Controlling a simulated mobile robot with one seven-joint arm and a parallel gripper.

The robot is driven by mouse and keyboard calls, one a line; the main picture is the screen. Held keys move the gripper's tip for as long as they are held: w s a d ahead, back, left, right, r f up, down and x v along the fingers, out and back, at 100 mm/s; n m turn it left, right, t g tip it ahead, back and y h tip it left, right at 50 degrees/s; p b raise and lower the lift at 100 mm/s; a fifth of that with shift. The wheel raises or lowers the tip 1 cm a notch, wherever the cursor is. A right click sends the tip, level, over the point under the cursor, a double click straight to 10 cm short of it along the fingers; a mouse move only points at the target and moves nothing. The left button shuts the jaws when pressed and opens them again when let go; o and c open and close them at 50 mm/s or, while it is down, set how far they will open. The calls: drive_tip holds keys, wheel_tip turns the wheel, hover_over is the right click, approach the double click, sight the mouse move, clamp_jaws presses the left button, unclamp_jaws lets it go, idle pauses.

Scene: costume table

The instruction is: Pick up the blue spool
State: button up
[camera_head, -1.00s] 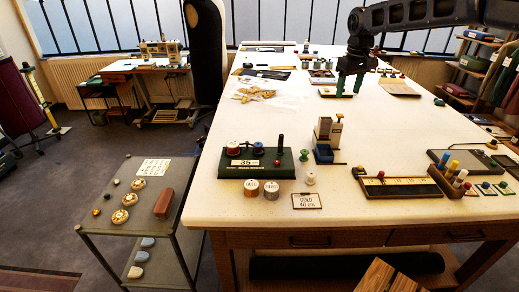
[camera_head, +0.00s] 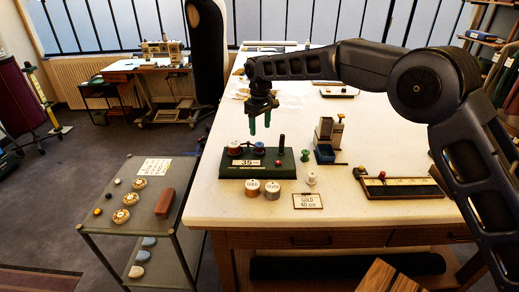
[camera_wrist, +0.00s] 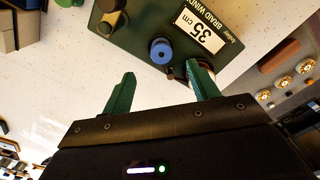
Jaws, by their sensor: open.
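The blue spool (camera_head: 259,147) stands on the dark green braid winder board (camera_head: 228,168) marked 35 cm. In the wrist view the blue spool (camera_wrist: 161,51) appears from above, just beyond the gap between my fingertips. My gripper (camera_head: 260,124) is open and empty, its green fingers pointing down above the board near the blue spool. In the wrist view my gripper (camera_wrist: 161,72) has one finger on each side, and the right finger partly covers the red-and-white spool beside the blue one. The fingers appear apart from the blue spool.
The red-and-white spool (camera_head: 234,148) stands left of the blue spool. A dark knobbed post (camera_head: 281,144) rises on the board's right. Two metallic spools (camera_head: 262,189) and a GOLD 40 cm card (camera_head: 308,201) lie in front. A green spool (camera_head: 305,155) stands to the right.

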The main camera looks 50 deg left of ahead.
sight(259, 144)
drive_tip(key=shift+a+f, duration=0.15)
drive_tip(key=shift+f, duration=4.15)
drive_tip(key=c, duration=1.1)
